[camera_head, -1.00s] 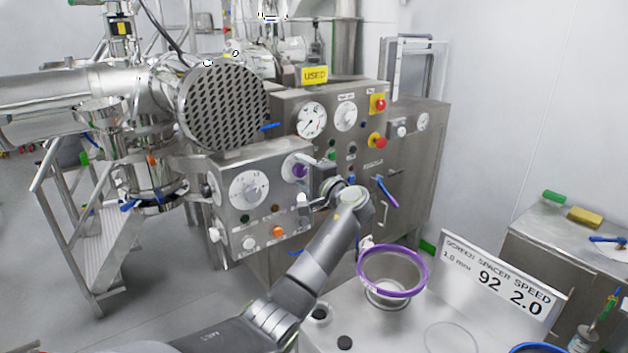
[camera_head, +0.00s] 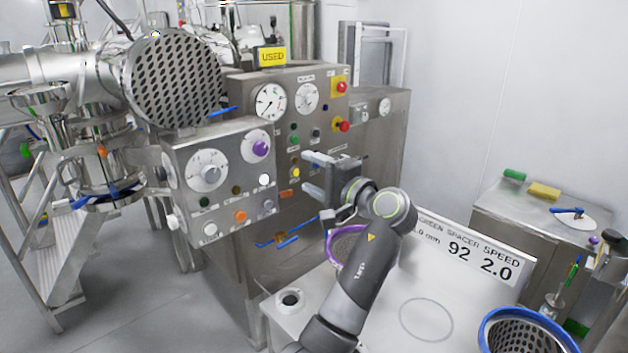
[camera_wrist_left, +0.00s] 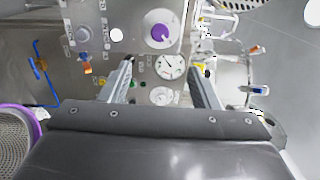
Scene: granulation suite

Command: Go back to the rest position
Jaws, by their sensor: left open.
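My left gripper (camera_head: 318,175) is open and empty in the head view. It is raised in front of the machine's control panel (camera_head: 222,185), with its two fingers pointing left. In the left wrist view the open fingers (camera_wrist_left: 162,85) stand apart, with gauges and the purple knob (camera_wrist_left: 160,30) showing beyond them. I cannot tell whether a finger touches the panel, but nothing is between the fingers. My left arm crosses the head view from the bottom. My right gripper is not in view.
A sign (camera_head: 480,257) stands at the table's back. A blue-rimmed sieve (camera_head: 486,325) is at lower right. A steel cabinet (camera_head: 540,228) holds green and yellow items.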

